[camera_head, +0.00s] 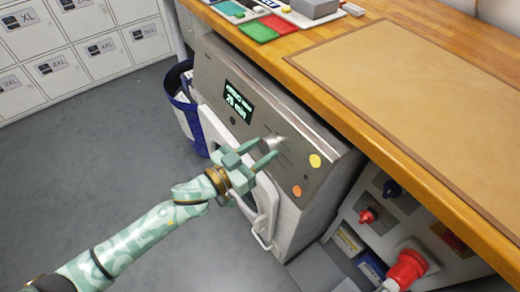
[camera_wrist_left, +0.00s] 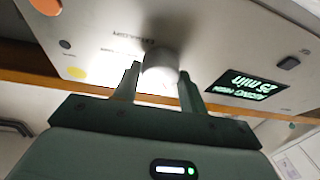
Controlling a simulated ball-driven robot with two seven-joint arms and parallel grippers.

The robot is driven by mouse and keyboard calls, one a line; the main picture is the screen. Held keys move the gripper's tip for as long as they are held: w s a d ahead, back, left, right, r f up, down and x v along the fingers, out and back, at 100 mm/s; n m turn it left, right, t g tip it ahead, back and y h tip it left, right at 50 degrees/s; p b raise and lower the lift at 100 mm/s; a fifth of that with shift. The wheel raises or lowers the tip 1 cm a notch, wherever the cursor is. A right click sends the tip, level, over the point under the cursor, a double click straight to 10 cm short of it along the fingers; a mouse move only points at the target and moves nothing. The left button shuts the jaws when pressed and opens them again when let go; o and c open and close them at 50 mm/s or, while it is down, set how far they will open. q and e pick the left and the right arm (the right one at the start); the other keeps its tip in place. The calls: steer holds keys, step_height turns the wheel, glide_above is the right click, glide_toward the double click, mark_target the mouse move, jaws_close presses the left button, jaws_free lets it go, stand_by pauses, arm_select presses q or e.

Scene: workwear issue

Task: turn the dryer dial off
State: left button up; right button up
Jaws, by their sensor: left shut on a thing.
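The grey dryer (camera_head: 225,75) stands under the wooden counter, its dark display lit with a minutes reading (camera_head: 239,103). Its pale round dial (camera_head: 275,141) is on the control panel, right of the display; the left wrist view shows it (camera_wrist_left: 160,66) between my fingertips. My left gripper (camera_head: 262,152) reaches the panel from the front and is shut on the dial. The fingers partly cover the dial in the head view, and its pointer mark cannot be made out. My right gripper is not in view.
The wooden counter (camera_head: 405,135) overhangs the dryer, with a tan mat (camera_head: 430,80) on it. The dryer door with its handle (camera_head: 262,228) is below my gripper. A blue bin (camera_head: 187,112) stands left, and red and blue connectors (camera_head: 408,268) are at right. The floor at left is clear.

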arm_select(q)
steer(key=shift+w+r+m, duration=0.1)
steer(key=shift+m, duration=1)
steer(key=shift+a+m+g+h+p, duration=0.1)
steer(key=shift+m+g+h+p, duration=0.45)
steer(key=shift+m, duration=0.55)
steer(key=m+g, duration=0.1)
steer(key=m, duration=0.1)
steer(key=shift+m, duration=0.3)
steer(key=shift+w+m+g+h, duration=0.1)
steer(key=shift+m+g+h, duration=0.25)
steer(key=shift+m, duration=0.75)
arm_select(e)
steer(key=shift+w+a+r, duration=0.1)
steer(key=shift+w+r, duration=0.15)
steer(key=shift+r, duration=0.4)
arm_select(q)
steer(key=shift+p, duration=0.3)
steer(key=o, duration=1)
